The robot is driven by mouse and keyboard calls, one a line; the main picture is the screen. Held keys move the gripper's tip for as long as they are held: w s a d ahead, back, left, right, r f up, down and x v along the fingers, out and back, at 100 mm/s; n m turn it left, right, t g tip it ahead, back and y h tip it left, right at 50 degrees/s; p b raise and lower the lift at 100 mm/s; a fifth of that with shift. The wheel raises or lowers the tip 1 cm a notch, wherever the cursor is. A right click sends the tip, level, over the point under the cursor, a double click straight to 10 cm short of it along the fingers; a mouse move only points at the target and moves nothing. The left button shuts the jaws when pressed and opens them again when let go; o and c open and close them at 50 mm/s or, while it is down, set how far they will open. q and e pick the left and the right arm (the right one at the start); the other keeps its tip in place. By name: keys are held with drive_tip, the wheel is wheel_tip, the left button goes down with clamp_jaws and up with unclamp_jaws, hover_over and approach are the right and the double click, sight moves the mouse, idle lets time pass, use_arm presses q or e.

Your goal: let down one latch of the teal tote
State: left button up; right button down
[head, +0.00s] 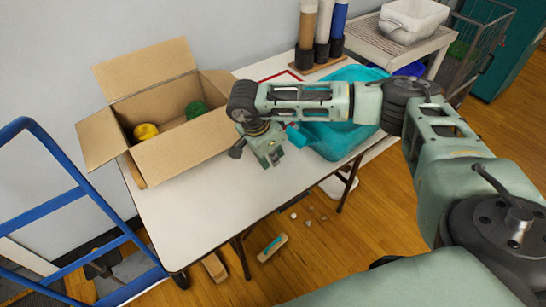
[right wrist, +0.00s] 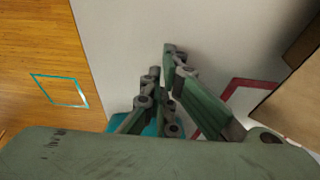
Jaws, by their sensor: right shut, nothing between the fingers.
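The teal tote (head: 338,139) stands on the right part of the white table, partly covered by my right arm. A small teal flap (head: 296,136), which looks like a latch, sticks out at its left end. Whether it is raised or down I cannot tell for sure. My right gripper (head: 268,156) is over the table just left of this flap, pointing down, shut and empty. In the right wrist view its fingers (right wrist: 168,52) are together above the white table top, and a bit of the teal tote (right wrist: 120,131) shows behind them. My left gripper is not in view.
An open cardboard box (head: 185,158) with a yellow and a green roll stands on the table's left. A blue hand truck (head: 75,195) is at left. A red outline (right wrist: 228,100) marks the table top.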

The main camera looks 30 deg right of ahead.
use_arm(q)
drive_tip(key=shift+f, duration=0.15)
use_arm(e)
drive_tip(key=shift+f, duration=0.15)
drive_tip(key=shift+f+b, duration=0.6)
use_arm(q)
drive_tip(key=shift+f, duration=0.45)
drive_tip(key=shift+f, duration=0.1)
use_arm(e)
drive_tip(key=shift+f, duration=0.1)
